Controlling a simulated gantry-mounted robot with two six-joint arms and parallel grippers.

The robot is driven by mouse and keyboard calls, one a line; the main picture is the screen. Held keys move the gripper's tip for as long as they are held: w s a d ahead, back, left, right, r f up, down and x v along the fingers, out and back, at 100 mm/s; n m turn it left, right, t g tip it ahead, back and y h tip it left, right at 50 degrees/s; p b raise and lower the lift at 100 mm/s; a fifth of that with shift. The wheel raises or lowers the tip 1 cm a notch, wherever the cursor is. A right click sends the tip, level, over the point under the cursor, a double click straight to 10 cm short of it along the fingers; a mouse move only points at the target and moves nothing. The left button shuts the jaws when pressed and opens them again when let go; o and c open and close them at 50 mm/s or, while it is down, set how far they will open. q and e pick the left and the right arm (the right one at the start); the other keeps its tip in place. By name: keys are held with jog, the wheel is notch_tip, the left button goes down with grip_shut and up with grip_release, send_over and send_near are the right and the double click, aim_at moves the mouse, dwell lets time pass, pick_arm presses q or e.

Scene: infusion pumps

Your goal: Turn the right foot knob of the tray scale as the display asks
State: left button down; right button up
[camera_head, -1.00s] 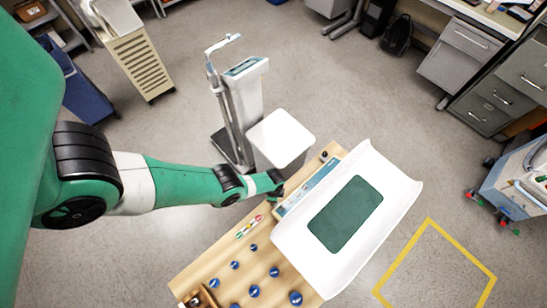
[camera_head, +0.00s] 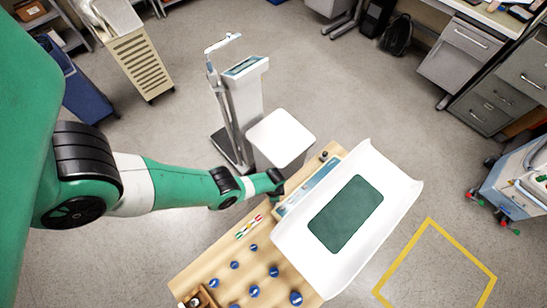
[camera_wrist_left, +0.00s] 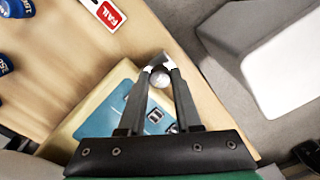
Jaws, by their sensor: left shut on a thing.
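The tray scale (camera_head: 388,178) has a white curved tray with a green mat (camera_head: 345,214) and stands on a wooden table. Its blue display strip (camera_head: 309,188) runs along the tray's left side; the text is too small to read. My left gripper (camera_wrist_left: 161,72) is shut on a small round grey foot knob (camera_wrist_left: 159,79) at a corner of the scale's base, beside the blue panel (camera_wrist_left: 108,112). In the head view my wrist hides this knob. A dark round knob (camera_head: 324,155) shows at the strip's far end. My right gripper is not in view.
Coloured labels (camera_head: 249,227), one reading FAIL (camera_wrist_left: 107,14), and several blue round pieces (camera_head: 253,291) lie on the wooden table (camera_head: 217,260). A white-topped stand (camera_head: 281,138) is close behind my left wrist. Yellow tape (camera_head: 462,251) marks the floor at right.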

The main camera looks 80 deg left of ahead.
pick_arm(q)
jog(key=n, duration=0.5)
jog(key=shift+n, duration=0.3)
dwell(0.4)
jog(key=c, duration=0.6)
grip_release()
notch_tip(320, 180, up, 12)
jog(key=p, duration=1.1)
jog(key=shift+f, duration=0.2)
